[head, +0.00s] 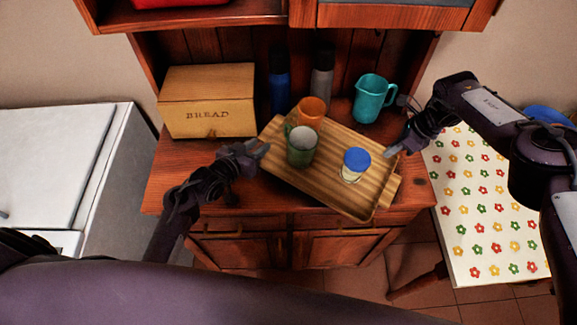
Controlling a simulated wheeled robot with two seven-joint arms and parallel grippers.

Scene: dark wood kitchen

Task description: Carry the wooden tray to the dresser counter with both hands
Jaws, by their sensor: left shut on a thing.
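The wooden tray (340,199) is at the dresser counter (170,176), turned at an angle, with its near right corner reaching past the counter's front edge. I cannot tell whether it rests fully on the counter. On it are an orange cup (311,110), a green mug (301,150) and a jar with a blue lid (355,163). My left gripper (262,149) is shut on the tray's left end. My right gripper (390,152) is at the tray's far right edge, away from the handle at its right end; its jaw opening is unclear.
A bread box (207,100) stands at the counter's back left. A blue bottle (279,80), a grey bottle (322,75) and a teal pitcher (372,98) stand behind the tray. A flower-patterned table (485,215) is at right, a white appliance (60,150) at left.

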